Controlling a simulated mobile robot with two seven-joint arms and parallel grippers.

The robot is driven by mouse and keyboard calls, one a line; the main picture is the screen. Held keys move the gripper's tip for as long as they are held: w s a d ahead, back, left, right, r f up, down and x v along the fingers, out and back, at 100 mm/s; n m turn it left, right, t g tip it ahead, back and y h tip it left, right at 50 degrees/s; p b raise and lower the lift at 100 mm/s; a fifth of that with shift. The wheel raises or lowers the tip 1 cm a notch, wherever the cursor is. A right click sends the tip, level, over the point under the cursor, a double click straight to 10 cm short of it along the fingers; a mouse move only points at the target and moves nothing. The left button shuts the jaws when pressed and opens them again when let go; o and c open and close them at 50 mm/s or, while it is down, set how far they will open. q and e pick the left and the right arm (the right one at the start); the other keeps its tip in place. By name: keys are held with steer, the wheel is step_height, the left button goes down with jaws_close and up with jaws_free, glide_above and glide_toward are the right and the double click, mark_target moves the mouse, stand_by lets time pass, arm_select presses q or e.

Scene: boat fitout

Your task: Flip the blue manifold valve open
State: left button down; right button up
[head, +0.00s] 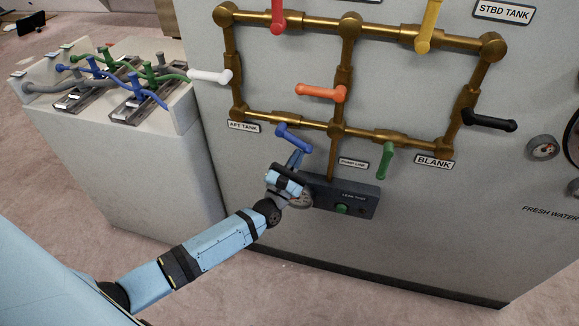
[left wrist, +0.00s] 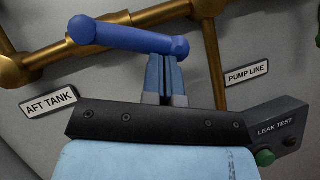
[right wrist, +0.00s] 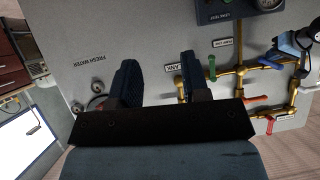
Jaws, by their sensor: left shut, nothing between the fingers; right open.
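The blue manifold valve handle (head: 293,138) is on the lower brass pipe of the wall manifold, between the AFT TANK and PUMP LINE labels. In the head view it slants down to the right; the left wrist view shows its blue lever (left wrist: 130,37) close up. My left gripper (head: 297,155) is shut and empty, its fingertips just below the lever's right part. In the left wrist view the fingertips (left wrist: 163,62) meet the lever's lower edge; whether they touch it I cannot tell. My right gripper (right wrist: 155,85) is open and empty, facing the panel near the BLANK label.
Other handles stand near: white (head: 209,76), orange (head: 320,93), green (head: 387,160), black (head: 490,121), red (head: 278,17) and yellow (head: 429,26). The leak test box (head: 345,196) sits beside my left gripper. A grey bench (head: 125,150) with blue and green valves stands left.

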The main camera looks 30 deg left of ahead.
arm_select(q)
steer(key=n+y+b, duration=0.1)
steer(key=n+y, duration=0.1)
steer(key=d+r+n+y+b, duration=0.1)
steer(key=n+y, duration=0.1)
steer(key=n, duration=0.1)
steer(key=d+r+n+y+b, duration=0.1)
steer(key=n+y, duration=0.1)
steer(key=n, duration=0.1)
steer(key=shift+w+r+b, duration=0.1)
steer(key=shift+w+b, duration=0.15)
steer(key=shift+b, duration=0.15)
steer(key=shift+d+r+n+y+b, duration=0.1)
steer(key=shift+r+n+y+b, duration=0.2)
steer(key=shift+n, duration=0.35)
steer(key=shift+r+n+y+b, duration=0.1)
steer(key=shift+r+n+y, duration=0.15)
steer(key=shift+n+y, duration=0.35)
arm_select(e)
steer(key=shift+w+a+r+t+y, duration=0.5)
steer(key=shift+a+t+y, duration=0.1)
steer(key=shift+a+t, duration=0.1)
arm_select(q)
glide_toward(306, 150)
steer(key=s+d+f, duration=0.1)
steer(key=s, duration=0.3)
steer(key=shift+s+d, duration=0.1)
arm_select(e)
steer(key=shift+r, duration=0.1)
